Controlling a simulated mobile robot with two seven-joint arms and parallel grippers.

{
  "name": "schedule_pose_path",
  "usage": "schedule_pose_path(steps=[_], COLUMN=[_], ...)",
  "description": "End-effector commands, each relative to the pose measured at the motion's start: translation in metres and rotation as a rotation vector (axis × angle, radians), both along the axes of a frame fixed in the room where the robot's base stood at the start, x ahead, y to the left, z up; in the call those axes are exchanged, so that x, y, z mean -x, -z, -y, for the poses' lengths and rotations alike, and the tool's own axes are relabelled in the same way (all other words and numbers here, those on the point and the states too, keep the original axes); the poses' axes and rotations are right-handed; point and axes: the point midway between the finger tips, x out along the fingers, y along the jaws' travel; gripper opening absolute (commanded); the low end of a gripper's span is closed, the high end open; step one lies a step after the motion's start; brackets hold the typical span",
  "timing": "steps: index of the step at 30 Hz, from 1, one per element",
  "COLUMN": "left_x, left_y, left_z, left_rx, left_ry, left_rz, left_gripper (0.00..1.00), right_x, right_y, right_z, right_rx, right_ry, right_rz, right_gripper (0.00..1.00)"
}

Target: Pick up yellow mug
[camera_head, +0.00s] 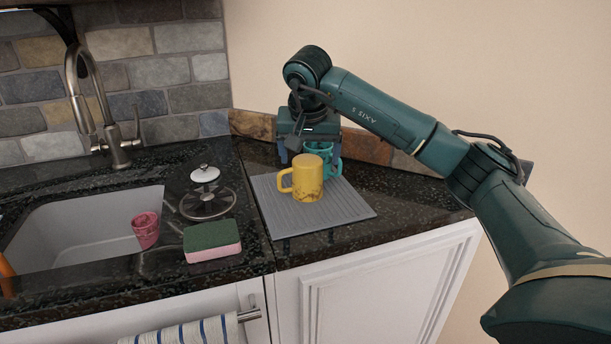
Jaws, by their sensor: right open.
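The yellow mug (306,179) stands upright on a grey ribbed mat (345,210) on the dark counter, its handle pointing left. A teal mug (333,167) stands close behind it to the right, partly hidden by it. My right gripper (309,150) reaches in from the right and points down just behind the yellow mug, above and around the teal mug's area. Its fingers are open. The yellow mug hides part of the fingertips, and I cannot tell whether they touch either mug. My left gripper is not in view.
A sink (75,235) with a pink cup (146,230) in it lies at the left, below a metal faucet (97,110). A green and pink sponge (212,241) and a glass lid (206,195) lie left of the mat. The wall is close behind.

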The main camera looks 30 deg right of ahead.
Motion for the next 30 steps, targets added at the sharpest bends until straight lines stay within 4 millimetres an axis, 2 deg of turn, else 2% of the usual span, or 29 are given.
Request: schedule_pose_path(steps=[5, 13, 22, 30], left_x=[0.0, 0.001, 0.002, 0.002], left_y=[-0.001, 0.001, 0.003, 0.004], left_z=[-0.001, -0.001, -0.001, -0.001], left_rx=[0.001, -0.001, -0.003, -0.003], left_ry=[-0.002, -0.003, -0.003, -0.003], left_rz=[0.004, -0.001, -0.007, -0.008], left_gripper=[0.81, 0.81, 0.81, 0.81], right_x=[-0.005, -0.019, -0.021, -0.021], right_y=[0.012, 0.047, 0.051, 0.051], right_z=[0.002, 0.008, 0.009, 0.009], right_rx=[-0.001, -0.001, -0.001, -0.001], right_ry=[0.001, 0.001, -0.001, -0.001], right_rz=[-0.001, -0.001, 0.002, 0.001], right_gripper=[0.84, 0.84, 0.84, 0.63])
